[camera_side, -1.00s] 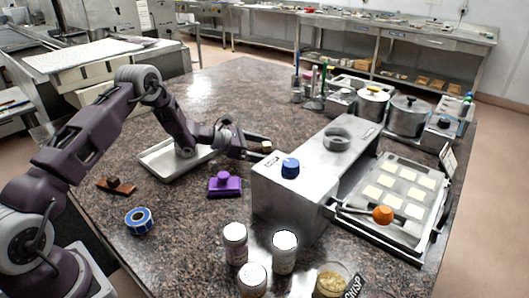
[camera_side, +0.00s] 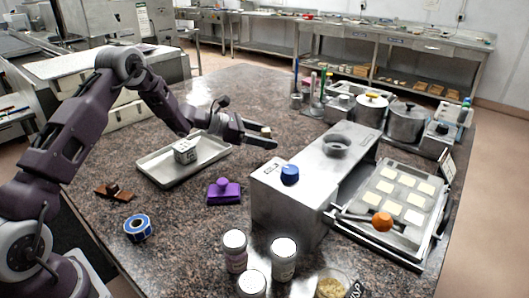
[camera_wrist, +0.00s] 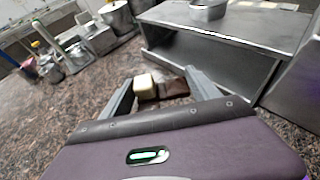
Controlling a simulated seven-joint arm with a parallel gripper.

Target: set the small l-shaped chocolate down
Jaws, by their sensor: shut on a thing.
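My gripper (camera_wrist: 162,92) is shut on a small dark brown chocolate piece (camera_wrist: 172,87) with a cream-coloured block (camera_wrist: 145,84) at its left end. In the side view, my gripper (camera_side: 267,137) is at the middle of the counter, behind the purple block and left of the grey machine. The held piece shows there only as a small pale and dark bit between the fingertips, and it looks to be above the counter. Its full L shape is partly hidden by the fingers.
The grey machine (camera_side: 290,205) stands right.

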